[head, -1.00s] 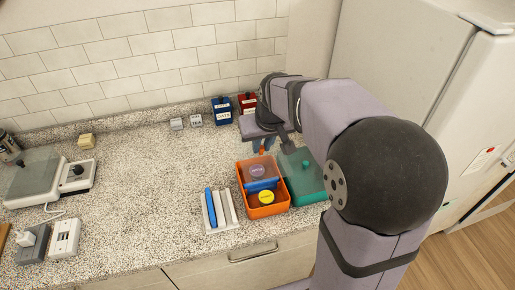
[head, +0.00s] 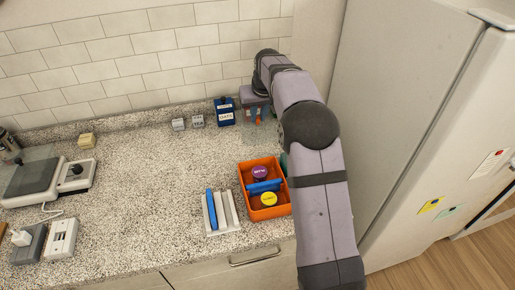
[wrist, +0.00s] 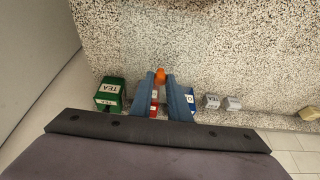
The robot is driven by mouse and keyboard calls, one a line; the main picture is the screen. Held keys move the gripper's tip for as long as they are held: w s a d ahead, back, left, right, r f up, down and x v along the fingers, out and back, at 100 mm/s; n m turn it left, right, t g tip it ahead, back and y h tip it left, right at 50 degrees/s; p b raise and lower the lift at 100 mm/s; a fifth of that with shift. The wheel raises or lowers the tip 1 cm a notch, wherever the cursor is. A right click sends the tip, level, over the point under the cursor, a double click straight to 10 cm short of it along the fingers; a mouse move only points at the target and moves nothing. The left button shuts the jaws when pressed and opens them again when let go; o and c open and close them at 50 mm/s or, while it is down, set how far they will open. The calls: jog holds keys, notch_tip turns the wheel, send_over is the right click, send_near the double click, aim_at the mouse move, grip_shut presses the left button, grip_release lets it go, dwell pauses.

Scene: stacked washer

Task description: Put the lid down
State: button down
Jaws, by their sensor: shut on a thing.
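My gripper (head: 256,119) is over the back of the counter, near the wall. In the wrist view its two blue fingers (wrist: 161,79) are shut on a small orange knob (wrist: 160,75), which I take to be the lid's. The knob shows as a bit of orange in the head view (head: 259,122). The orange box (head: 288,207) stands open at the front, with a purple disc (head: 260,173) behind a blue divider (head: 263,187) and a yellow disc (head: 268,199) in front.
A blue tin (head: 224,112) stands left of my gripper. A green TEA tin (wrist: 110,93) and a red tin (wrist: 154,104) show near the fingers. Small grey blocks (head: 197,121) stand farther left. A white rack (head: 229,208) is beside the box. The counter's middle (head: 150,180) is clear.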

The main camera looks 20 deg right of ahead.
jog(key=shift+w+d+f, duration=0.1)
jog(key=shift+w+f, duration=0.1)
jog(key=shift+w, duration=0.1)
jog(key=shift+f+p, duration=1.65)
jog(key=shift+f, duration=3.35)
jog(key=shift+f, duration=0.15)
jog(key=c, duration=1.7)
grip_release()
